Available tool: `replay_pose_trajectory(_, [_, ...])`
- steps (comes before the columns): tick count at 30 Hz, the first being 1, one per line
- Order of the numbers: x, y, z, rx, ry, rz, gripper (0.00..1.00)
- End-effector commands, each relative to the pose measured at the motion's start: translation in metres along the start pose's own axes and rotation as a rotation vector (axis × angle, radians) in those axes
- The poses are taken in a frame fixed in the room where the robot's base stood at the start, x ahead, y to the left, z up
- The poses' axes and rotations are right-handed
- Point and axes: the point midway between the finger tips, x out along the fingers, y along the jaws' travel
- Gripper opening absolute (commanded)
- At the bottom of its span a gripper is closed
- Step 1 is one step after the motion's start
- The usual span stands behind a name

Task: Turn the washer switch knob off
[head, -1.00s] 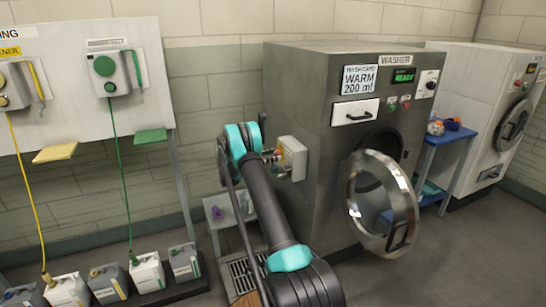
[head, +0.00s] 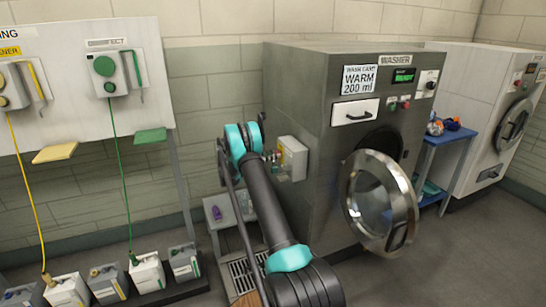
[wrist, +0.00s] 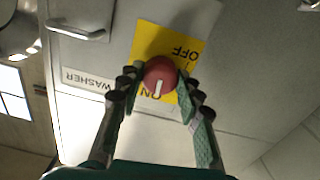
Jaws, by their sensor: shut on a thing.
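The red switch knob (wrist: 160,76) sits on a yellow plate (wrist: 182,45) marked OFF and ON, which looks upside down in the wrist view. The knob's white line points toward ON. My gripper (wrist: 158,80) has one finger on each side of the knob and is shut on it. In the head view, my gripper (head: 272,157) is at the grey switch box (head: 294,158) on the left side of the washer (head: 300,95). The knob is largely hidden there by my gripper.
A small table (head: 232,210) with a purple item is left of the washer. A dispenser board (head: 80,80) stands at the left, with several jugs below. A blue shelf (head: 440,160) stands right of the washer.

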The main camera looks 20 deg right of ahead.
Motion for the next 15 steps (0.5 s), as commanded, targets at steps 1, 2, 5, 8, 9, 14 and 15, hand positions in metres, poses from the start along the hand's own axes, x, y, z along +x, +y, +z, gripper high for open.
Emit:
replay_pose_trajectory(1, [-0.0005,-0.0001,0.0001,-0.028,0.0,0.0,0.06])
replay_pose_trajectory(2, [-0.0005,-0.0002,0.0001,-0.05,0.0,0.0,0.06])
replay_pose_trajectory(5, [-0.0006,-0.0002,0.0001,-0.131,0.0,-0.001,0.06])
replay_pose_trajectory(8, [-0.0006,-0.0003,0.0001,-0.223,0.0,-0.001,0.06])
replay_pose_trajectory(9, [-0.0007,-0.0003,0.0001,-0.261,0.0,-0.001,0.06])
replay_pose_trajectory(14, [-0.0007,-0.0005,0.0001,-0.414,0.0,-0.001,0.06])
replay_pose_trajectory(15, [-0.0008,-0.0005,0.0001,-0.453,0.0,-0.001,0.06])
